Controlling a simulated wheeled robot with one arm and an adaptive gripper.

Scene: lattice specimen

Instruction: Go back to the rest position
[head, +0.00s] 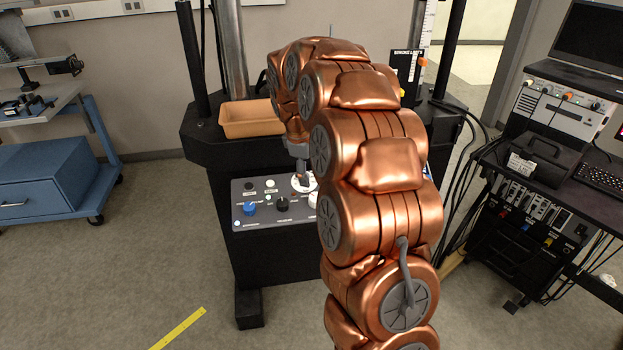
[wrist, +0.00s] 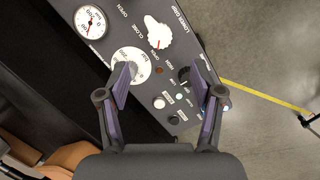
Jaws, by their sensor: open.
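My gripper (wrist: 163,85) is open, with its two fingers apart and nothing between them in the wrist view. It hangs in front of the control panel (wrist: 190,60) of the testing machine. The right finger is near a dark knob (wrist: 183,74). In the head view my copper arm reaches forward over the panel (head: 236,186) and hides its right part. The gripper's fingers are mostly hidden there by the arm.
A tan tray (head: 250,119) sits on the machine's black ledge (head: 200,140). A blue cabinet cart (head: 40,180) stands at the left. A black equipment rack (head: 530,235) with a keyboard (head: 598,178) stands at the right. The floor at the front left is clear, with a yellow stripe (head: 180,328).

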